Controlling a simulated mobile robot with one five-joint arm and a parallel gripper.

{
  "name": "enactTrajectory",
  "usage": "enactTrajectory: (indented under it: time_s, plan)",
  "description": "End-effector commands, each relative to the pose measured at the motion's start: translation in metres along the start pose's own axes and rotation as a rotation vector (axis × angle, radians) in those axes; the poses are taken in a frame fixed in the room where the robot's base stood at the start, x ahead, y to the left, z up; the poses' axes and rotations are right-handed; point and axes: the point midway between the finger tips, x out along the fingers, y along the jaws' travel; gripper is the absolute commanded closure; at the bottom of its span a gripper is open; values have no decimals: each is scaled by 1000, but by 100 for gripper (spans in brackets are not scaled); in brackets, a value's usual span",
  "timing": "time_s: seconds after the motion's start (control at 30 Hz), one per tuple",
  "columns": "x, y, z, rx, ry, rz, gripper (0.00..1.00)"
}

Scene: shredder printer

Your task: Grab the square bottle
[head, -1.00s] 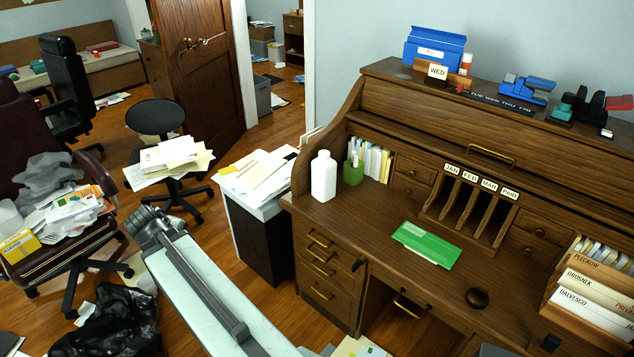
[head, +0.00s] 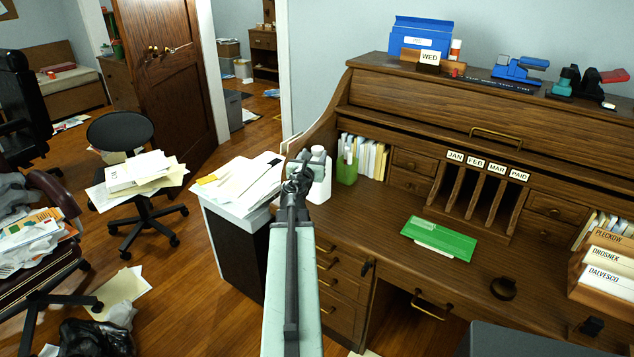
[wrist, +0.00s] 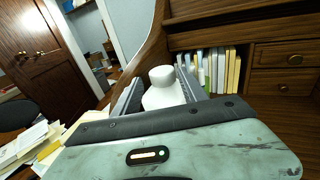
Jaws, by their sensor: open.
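The square bottle (head: 321,178) is white with a round white cap and stands upright at the left end of the roll-top desk. In the head view my gripper (head: 302,163) overlaps its left part. In the wrist view the bottle (wrist: 165,90) shows between the two grey fingers of my gripper (wrist: 160,88), which are spread apart. Its lower part is hidden behind my gripper's body. I cannot tell whether a finger touches it.
A paper-covered cabinet (head: 233,208) is left of the desk. The desk's side panel (wrist: 150,62) rises close by.

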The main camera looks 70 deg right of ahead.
Motion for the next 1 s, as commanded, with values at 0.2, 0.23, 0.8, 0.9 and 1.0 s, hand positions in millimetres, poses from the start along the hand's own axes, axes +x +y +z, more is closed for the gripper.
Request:
enactTrajectory:
  time_s: [0.2,0.23,0.8,0.9,1.0]
  plan:
    - [26,0,0,2,0,-1,50]
    - [27,0,0,2,0,-1,50]
    - [78,-4,-2,3,0,-2,50]
    - [78,-4,-2,3,0,-2,52]
    - [78,-4,-2,3,0,-3,80]
